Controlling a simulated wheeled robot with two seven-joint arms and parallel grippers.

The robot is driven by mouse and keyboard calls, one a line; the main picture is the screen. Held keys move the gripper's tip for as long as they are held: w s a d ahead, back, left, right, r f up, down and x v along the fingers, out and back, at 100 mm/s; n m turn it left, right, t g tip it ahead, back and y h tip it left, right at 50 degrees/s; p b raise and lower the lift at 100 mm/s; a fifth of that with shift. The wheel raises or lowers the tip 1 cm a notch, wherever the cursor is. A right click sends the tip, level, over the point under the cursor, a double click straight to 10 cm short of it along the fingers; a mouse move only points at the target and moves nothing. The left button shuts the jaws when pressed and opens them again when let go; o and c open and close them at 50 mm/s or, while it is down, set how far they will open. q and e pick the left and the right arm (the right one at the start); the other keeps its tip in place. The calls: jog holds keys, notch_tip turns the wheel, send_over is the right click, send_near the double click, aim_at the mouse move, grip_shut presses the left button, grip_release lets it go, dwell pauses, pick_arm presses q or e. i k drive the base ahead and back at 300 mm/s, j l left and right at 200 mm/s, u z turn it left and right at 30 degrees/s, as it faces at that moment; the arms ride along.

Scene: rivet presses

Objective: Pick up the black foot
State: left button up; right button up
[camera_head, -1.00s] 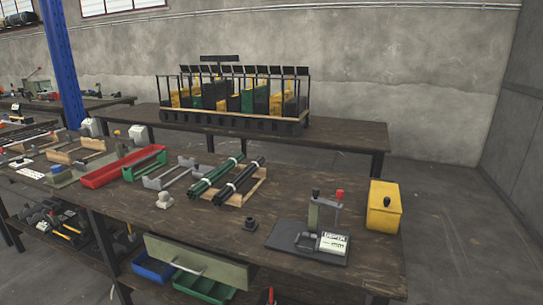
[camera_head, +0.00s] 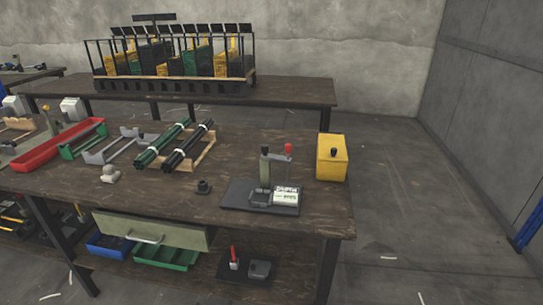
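A small black piece with a short raised top, which looks like the black foot (camera_head: 203,187), sits upright on the wooden workbench (camera_head: 270,138). It stands just left of the dark base plate of a small press (camera_head: 262,196), with a narrow gap between them. Nothing covers it. Neither of my grippers is in view.
A yellow box (camera_head: 331,158) stands at the bench's right end. Bundles of green rods (camera_head: 163,143) and black rods (camera_head: 189,146) lie behind the foot; a pale knobbed piece (camera_head: 110,174) sits to its left. An open drawer (camera_head: 152,232) hangs below. Floor to the right is clear.

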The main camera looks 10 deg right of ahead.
aim_at(202, 188)
jog(key=i+j+z, duration=0.1)
jog(key=j, duration=0.25)
jog(key=i+j+z, duration=0.25)
jog(key=i+j, duration=0.15)
jog(key=j, duration=0.35)
